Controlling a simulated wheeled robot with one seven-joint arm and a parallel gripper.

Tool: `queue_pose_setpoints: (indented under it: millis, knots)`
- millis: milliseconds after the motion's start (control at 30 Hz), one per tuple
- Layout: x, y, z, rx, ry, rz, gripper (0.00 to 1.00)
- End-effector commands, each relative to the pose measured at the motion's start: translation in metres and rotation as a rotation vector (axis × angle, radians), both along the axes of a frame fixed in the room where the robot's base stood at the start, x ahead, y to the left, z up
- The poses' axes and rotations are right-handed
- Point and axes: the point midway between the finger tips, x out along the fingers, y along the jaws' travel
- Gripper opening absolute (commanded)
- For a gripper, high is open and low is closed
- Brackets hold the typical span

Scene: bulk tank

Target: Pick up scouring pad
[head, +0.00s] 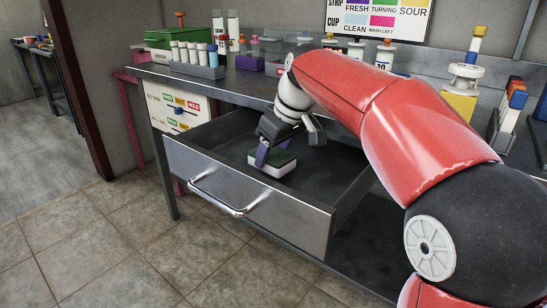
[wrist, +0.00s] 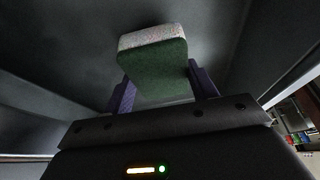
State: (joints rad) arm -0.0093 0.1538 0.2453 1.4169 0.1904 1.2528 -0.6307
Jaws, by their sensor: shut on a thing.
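The scouring pad (head: 270,168) is a block with a green top and a pale speckled layer. It is inside the open metal drawer (head: 240,192), near the drawer's middle. My gripper (head: 268,155) reaches down into the drawer and is shut on the pad. In the wrist view the pad (wrist: 152,72) sits between the two purple fingers of my gripper (wrist: 163,88), its green face towards the camera. I cannot tell whether the pad touches the drawer floor.
The drawer's walls surround my gripper, with a bar handle (head: 215,202) on its front. The bench top (head: 235,85) above holds a bottle rack (head: 197,66), a green box (head: 175,38) and other bottles. The rest of the drawer floor looks bare.

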Motion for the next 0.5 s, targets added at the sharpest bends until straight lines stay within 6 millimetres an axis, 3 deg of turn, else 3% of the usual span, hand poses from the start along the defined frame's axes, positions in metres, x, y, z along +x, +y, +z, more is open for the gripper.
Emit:
queue_pose_setpoints:
  millis: [300,500]
  knots:
    - [0.001,0.0,0.1,0.002,-0.005,0.001,0.37]
    - [0.001,0.001,0.152,0.002,-0.003,0.002,0.37]
